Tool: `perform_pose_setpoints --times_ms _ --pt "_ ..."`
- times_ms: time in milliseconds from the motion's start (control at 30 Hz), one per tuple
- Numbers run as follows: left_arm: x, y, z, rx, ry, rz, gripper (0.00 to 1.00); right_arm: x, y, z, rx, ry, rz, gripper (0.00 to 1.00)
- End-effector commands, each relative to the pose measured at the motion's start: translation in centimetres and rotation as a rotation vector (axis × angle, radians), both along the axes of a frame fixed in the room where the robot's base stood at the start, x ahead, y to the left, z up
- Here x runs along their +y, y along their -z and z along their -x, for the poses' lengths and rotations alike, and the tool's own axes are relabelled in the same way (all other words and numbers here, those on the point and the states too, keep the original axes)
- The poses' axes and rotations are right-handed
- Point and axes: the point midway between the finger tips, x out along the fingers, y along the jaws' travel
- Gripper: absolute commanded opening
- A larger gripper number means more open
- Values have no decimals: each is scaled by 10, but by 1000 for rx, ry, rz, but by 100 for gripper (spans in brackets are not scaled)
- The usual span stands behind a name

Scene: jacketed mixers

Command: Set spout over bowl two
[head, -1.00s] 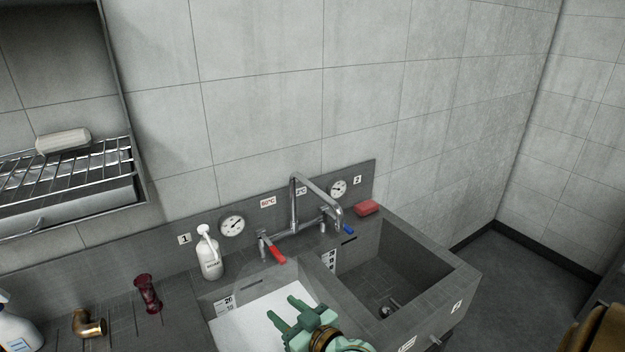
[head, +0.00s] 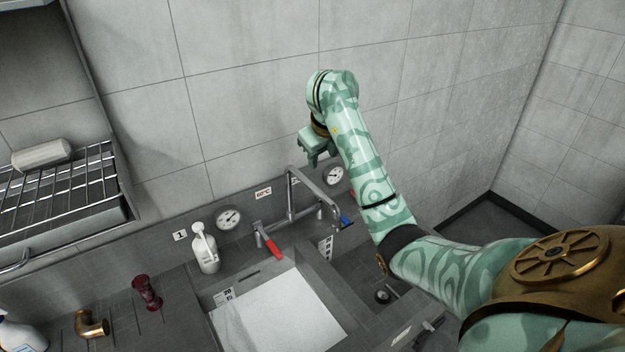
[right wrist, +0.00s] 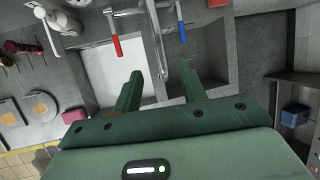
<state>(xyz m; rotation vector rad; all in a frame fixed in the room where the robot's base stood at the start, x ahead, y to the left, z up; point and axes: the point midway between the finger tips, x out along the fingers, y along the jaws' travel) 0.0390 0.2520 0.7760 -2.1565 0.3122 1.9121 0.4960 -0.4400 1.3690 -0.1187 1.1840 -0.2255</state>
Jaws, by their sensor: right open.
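The chrome spout (head: 306,183) rises from the mixer between the two bowls. In the head view its outlet hangs near the divider and the back left of bowl two. Bowl two (head: 352,262) is the dark right-hand bowl, partly hidden by my right arm. In the right wrist view the spout (right wrist: 157,40) runs between the fingers, near the divider beside bowl two (right wrist: 210,48). My right gripper (head: 313,160) is open, fingers down, above and behind the spout in the head view; contact is not visible. My left gripper is not in view.
Bowl one (head: 215,310) has a white surface inside. A red lever (head: 270,246) and blue lever (head: 346,221) flank the spout. A wall rack (head: 65,195) juts out upper left.

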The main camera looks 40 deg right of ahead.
Motion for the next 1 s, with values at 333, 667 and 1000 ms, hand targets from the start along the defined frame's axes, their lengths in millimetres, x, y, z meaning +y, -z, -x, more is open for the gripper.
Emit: perform_pose_setpoints --times_ms 333,667,1000 --pt "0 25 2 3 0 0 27 -8 59 -21 3 -6 -23 41" --pt "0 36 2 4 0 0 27 -26 126 -49 2 -4 -20 41" --pt "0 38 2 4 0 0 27 -32 148 -59 0 -4 -17 41"
